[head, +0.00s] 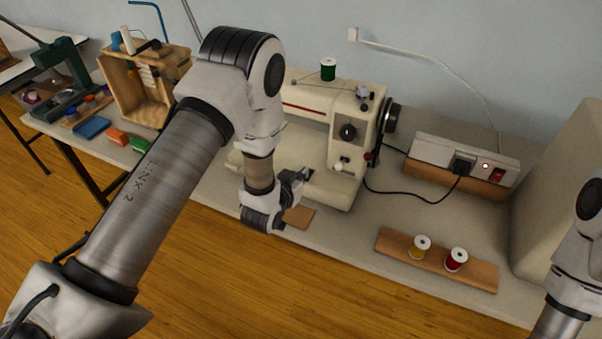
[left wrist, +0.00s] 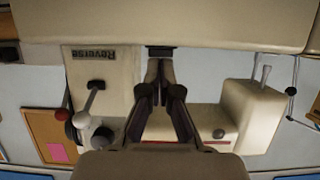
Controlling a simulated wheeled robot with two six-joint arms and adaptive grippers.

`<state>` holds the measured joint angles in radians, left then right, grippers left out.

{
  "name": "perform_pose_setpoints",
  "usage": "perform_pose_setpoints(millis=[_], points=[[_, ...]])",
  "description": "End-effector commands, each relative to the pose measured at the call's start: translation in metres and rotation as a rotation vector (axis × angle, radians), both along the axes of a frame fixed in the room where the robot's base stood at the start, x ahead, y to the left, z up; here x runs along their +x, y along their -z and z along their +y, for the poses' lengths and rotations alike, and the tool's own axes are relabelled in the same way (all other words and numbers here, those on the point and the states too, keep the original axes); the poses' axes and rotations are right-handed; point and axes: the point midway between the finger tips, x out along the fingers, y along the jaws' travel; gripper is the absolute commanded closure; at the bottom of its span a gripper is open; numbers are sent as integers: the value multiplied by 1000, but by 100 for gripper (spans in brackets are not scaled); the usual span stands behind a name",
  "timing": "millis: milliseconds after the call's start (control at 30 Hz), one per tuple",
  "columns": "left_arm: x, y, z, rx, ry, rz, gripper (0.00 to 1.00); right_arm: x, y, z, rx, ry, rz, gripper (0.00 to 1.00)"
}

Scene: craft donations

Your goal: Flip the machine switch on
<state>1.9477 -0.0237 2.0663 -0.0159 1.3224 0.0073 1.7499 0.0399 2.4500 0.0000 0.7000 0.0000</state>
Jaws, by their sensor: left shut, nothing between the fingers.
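The cream sewing machine (head: 318,118) stands on the table, with a dark handwheel and a front dial. My left gripper (head: 298,176) is at the machine's lower front, below its arm. In the left wrist view the left gripper's fingers (left wrist: 160,66) are shut and empty, their tips close to a small dark plate (left wrist: 160,52) on the machine's cream body. I cannot tell whether they touch it, or whether this plate is the switch. A "Reverse" label (left wrist: 96,54) and lever show beside it, upside down. My right gripper is out of view.
A power strip (head: 440,151) with a red rocker and lit lamp sits right of the machine, its cable running to the machine. A thread board (head: 395,243) holds yellow and red spools. A wooden crate (head: 128,97) stands left.

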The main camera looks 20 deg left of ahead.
Motion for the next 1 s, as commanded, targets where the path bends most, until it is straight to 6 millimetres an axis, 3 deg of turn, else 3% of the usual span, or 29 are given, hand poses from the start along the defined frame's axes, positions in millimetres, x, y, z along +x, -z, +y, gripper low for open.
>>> perform_pose_setpoints(millis=[133, 700, 1000], points=[[-1, 13, 0, 0, 0, 0, 100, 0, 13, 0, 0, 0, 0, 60], [-1, -10, 0, 0, 0, 0, 100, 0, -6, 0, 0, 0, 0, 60], [-1, -10, 0, 0, 0, 0, 100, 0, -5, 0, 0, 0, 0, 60]])
